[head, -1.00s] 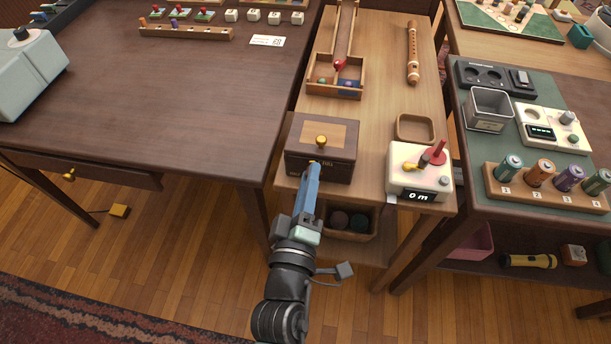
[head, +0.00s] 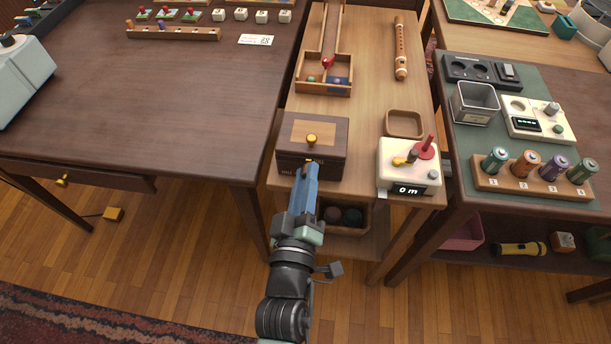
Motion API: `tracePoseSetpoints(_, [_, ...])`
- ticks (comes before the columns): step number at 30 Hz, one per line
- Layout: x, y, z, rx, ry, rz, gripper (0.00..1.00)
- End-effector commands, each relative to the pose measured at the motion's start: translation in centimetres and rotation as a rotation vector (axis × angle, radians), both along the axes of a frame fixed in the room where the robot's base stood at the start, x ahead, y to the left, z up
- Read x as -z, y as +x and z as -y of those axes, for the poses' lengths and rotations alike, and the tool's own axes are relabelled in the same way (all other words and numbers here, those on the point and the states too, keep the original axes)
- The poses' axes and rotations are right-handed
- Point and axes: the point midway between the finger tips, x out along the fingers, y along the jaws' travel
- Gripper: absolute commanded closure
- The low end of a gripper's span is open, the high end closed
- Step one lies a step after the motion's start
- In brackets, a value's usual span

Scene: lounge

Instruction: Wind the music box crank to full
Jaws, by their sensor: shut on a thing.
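The music box (head: 328,132) is a dark brown wooden box with a lighter panel on its lid and a brass knob (head: 312,139) on top. It stands at the near left of the narrow light-wood table. My gripper (head: 308,167) is at the box's front face, reaching in from below. A small brass piece, the crank (head: 308,161), shows at the fingertips, and the jaws are shut on it. The fingers and arm hide most of the crank and part of the box front. Some lettering or a gauge on the front is too small to read.
A white device with a red lever and a "0 m" display (head: 409,168) stands right of the box. Behind are an empty wooden tray (head: 405,112), a ball ramp (head: 323,88) and a flute (head: 401,50). A dark table (head: 150,95) is close on the left.

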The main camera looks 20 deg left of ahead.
Motion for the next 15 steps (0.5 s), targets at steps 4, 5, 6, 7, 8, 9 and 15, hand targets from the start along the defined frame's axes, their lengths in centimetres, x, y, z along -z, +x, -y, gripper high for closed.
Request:
tracePoseSetpoints(4, [0.14, -0.03, 0.04, 0.001, -0.002, -0.003, 0.68])
tracePoseSetpoints(5, [0.13, -0.03, 0.04, 0.002, -0.002, -0.002, 0.63])
tracePoseSetpoints(6, [0.12, -0.03, 0.04, 0.001, -0.002, -0.002, 0.56])
tracePoseSetpoints(7, [0.11, -0.03, 0.04, 0.001, -0.003, -0.001, 0.50])
tracePoseSetpoints(8, [0.11, -0.02, 0.03, 0.001, -0.003, -0.001, 0.47])
tracePoseSetpoints(9, [0.09, -0.02, 0.03, 0.001, -0.003, -0.001, 0.47])
tracePoseSetpoints(15, [0.04, -0.02, 0.01, 0.000, -0.002, -0.001, 0.47])
